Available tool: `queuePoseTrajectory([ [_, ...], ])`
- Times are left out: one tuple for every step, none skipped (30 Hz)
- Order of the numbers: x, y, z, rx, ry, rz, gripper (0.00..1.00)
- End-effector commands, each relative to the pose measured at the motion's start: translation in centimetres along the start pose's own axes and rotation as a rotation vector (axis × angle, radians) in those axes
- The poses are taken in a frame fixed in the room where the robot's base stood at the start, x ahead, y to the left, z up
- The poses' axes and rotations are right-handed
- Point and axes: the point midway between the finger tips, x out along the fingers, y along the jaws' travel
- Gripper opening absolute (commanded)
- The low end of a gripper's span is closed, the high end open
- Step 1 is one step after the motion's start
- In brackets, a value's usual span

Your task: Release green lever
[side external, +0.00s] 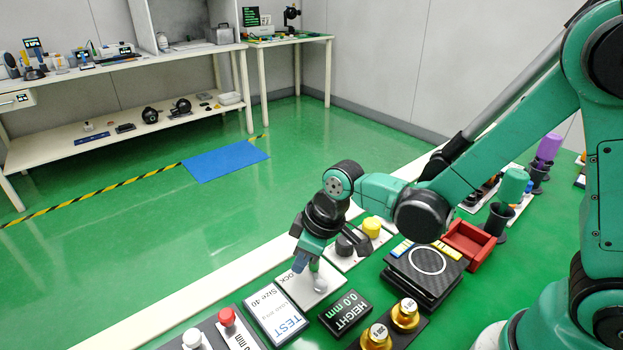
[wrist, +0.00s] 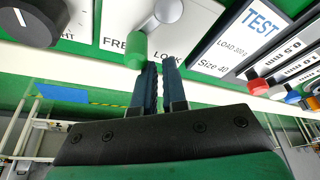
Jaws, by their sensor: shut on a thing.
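The green lever (wrist: 138,47) has a green grip on a grey arm, fixed to a round pivot on a white panel (wrist: 200,22). In the wrist view, the grip lies between the words FREE and LOCK, closer to FREE. In the side view, my gripper (side external: 305,265) points down over the panel, beside the lever (side external: 315,266). The gripper partly hides the grip there.
A black knob (wrist: 32,20) and a yellow button (side external: 372,227) stand behind the panel. A red tray (side external: 468,243) is farther right.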

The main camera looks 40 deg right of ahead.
Motion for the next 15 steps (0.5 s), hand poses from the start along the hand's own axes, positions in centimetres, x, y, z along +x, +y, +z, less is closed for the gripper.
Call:
queuePoseTrajectory([
  [0.0,-0.1,0.1,0.000,-0.004,-0.003,0.00],
  [0.0,-0.1,0.1,0.000,-0.004,-0.003,0.00],
  [0.0,-0.1,0.0,0.000,-0.004,-0.003,0.00],
  [0.1,-0.1,-0.1,0.000,-0.004,-0.003,0.00],
  [0.1,-0.1,-0.3,0.000,-0.004,-0.003,0.00],
  [0.2,-0.1,-0.6,-0.001,-0.003,-0.003,0.00],
  [0.3,0.0,-0.8,-0.001,-0.003,-0.003,0.00],
  [0.4,0.0,-1.2,-0.002,-0.002,-0.003,0.00],
  [0.6,0.0,-1.7,-0.002,-0.002,-0.002,0.00],
  [0.8,-0.1,-2.2,-0.002,-0.002,-0.002,0.00],
  [0.9,0.0,-2.6,-0.002,-0.001,-0.002,0.00],
  [1.1,0.0,-3.2,-0.002,-0.001,-0.002,0.00],
  [1.3,0.0,-3.7,-0.002,-0.001,-0.001,0.00],
  [1.3,0.0,-4.0,-0.002,0.000,-0.001,0.00],
  [0.6,0.0,-3.9,0.000,0.000,0.000,0.00],
])
